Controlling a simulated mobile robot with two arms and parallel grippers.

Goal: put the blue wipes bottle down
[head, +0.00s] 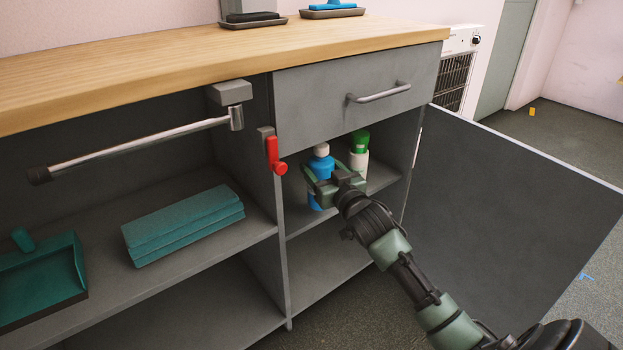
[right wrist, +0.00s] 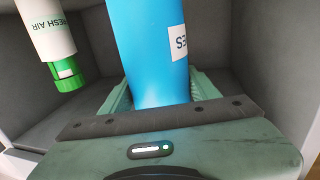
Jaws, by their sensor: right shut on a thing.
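The blue wipes bottle (head: 321,163) has a white cap and is upright inside the open cupboard, at the upper shelf. My right gripper (head: 321,186) is shut around its body. In the right wrist view the blue bottle (right wrist: 150,50) stands between the fingers of my right gripper (right wrist: 158,95), with part of a white label showing. Whether its base touches the shelf (head: 297,217) is hard to tell, as the gripper hides part of it. My left gripper is not in view.
A white bottle with a green cap (head: 358,160), marked "FRESH AIR" in the right wrist view (right wrist: 45,25), stands just right of the blue one. The open cupboard door (head: 500,200) is to the right. A divider with a red latch (head: 275,155) is to the left.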

